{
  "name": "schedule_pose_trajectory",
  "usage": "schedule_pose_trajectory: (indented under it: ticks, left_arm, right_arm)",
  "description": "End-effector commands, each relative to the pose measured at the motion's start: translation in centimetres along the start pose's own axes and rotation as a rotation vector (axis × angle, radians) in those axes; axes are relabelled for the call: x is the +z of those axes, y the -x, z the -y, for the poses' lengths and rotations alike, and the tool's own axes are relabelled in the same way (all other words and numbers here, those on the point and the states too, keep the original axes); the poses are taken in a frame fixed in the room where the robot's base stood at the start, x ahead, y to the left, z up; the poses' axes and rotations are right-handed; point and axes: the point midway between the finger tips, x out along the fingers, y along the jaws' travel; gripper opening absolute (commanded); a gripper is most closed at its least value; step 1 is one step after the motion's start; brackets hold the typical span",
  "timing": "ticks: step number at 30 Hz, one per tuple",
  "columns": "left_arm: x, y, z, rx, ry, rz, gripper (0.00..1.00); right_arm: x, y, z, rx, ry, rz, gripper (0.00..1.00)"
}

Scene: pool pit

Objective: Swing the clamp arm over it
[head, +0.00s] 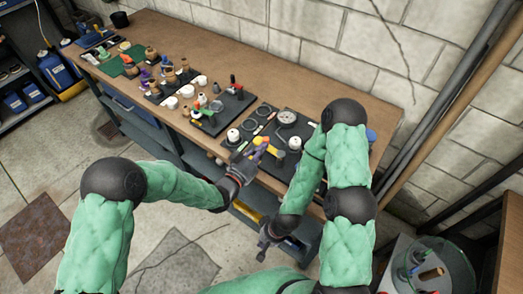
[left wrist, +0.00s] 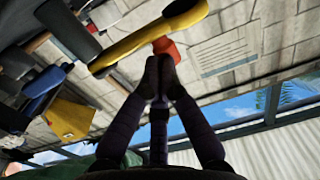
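A yellow bar (head: 258,147), which looks like the clamp arm, lies over the dark tray at the bench's near edge. In the left wrist view the yellow bar (left wrist: 140,40) runs diagonally with a black end, and an orange-red piece (left wrist: 166,48) is beside it. My left gripper (left wrist: 158,72) has its fingertips together just below the orange-red piece; I see nothing clearly between them, and contact is unclear. In the head view my left gripper (head: 243,166) is close to the bar's near end. My right gripper (head: 272,238) hangs in front of the bench; its fingers are too dark to read.
The wooden bench (head: 335,80) carries a dark tray (head: 310,125) with a round dial (head: 287,118) and white-topped pieces. Another tray (head: 222,112) with a red-handled part stands left of it. Bare wood lies behind. A glass bowl (head: 440,268) is at lower right.

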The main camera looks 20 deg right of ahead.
Motion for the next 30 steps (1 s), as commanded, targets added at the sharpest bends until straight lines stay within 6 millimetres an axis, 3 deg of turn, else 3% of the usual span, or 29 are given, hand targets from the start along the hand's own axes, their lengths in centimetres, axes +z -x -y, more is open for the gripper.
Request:
schedule_pose_trajectory:
  ticks: [9, 30]
  left_arm:
    - [0.2, -1.0, 0.5, 0.139, -0.008, -0.003, 0.00]
    - [0.0, -4.9, 0.6, 0.134, -0.005, -0.003, 0.00]
  right_arm:
    - [-0.1, -2.0, -0.7, 0.000, 0.000, 0.000, 0.00]
    - [-0.2, -6.2, -2.2, 0.000, 0.000, 0.000, 0.00]
